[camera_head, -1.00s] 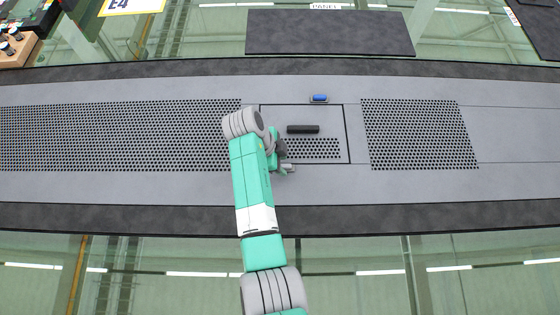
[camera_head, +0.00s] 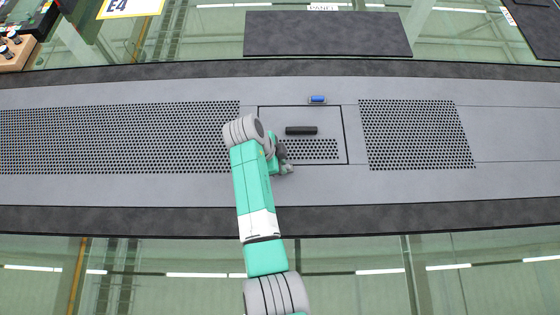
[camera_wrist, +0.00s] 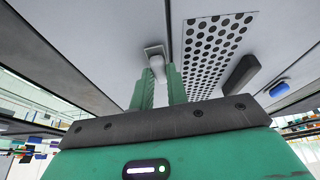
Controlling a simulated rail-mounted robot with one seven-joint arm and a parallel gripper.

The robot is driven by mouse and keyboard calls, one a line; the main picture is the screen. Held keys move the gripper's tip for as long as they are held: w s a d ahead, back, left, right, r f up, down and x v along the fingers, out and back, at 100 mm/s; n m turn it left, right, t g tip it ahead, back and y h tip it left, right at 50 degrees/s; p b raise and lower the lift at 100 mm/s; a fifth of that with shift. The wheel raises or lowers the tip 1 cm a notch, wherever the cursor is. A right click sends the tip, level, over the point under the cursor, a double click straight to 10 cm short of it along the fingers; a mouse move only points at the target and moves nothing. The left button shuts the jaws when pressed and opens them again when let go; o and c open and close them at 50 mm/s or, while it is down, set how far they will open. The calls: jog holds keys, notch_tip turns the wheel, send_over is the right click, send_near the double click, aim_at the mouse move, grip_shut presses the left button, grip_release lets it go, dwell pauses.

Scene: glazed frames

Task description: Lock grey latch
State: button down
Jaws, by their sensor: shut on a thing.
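The grey latch (camera_wrist: 154,50) is a small plate with a pale knob on the light grey surface, at the top centre of the wrist view. In the head view it is at the lower left edge of the hatch panel (camera_head: 328,117), partly covered by my gripper (camera_head: 285,163). The green fingers of my gripper (camera_wrist: 158,82) are shut on the latch's knob, one on each side. The fingers partly hide the knob, and I cannot tell whether the latch is locked.
A blue latch (camera_head: 317,99) sits at the panel's top edge; it also shows in the wrist view (camera_wrist: 279,89). A black handle (camera_head: 301,131) stands up from the panel. Perforated grilles (camera_head: 416,135) lie beside the panel. A dark slab (camera_head: 328,33) lies behind.

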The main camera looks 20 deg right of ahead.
jog(key=n+p, duration=0.1)
jog(key=n+t+p, duration=0.1)
jog(key=n+p, duration=0.1)
jog(key=n, duration=0.1)
jog(key=shift+s+r+t, duration=0.2)
jog(key=shift+r+t, duration=0.05)
jog(key=shift+t, duration=0.05)
jog(key=n+t+p, duration=0.1)
jog(key=n, duration=0.1)
jog(key=n+p, duration=0.2)
jog(key=shift+s+n+t, duration=0.15)
jog(key=shift+n+t, duration=0.25)
jog(key=n+t+y+p, duration=0.1)
jog(key=n+p, duration=0.1)
jog(key=n, duration=0.2)
jog(key=shift+s+d, duration=0.1)
jog(key=shift+d, duration=0.05)
jog(key=shift+d+f+n+t+y+p, duration=0.1)
jog(key=shift+n+t+y+p, duration=0.2)
jog(key=shift+n, duration=0.7)
jog(key=shift+f+n+t+y+p, duration=0.15)
jog(key=shift+n+y, duration=0.25)
jog(key=shift+n, duration=0.6)
jog(key=c, duration=1.4)
grip_release()
jog(key=shift+s+r, duration=0.1)
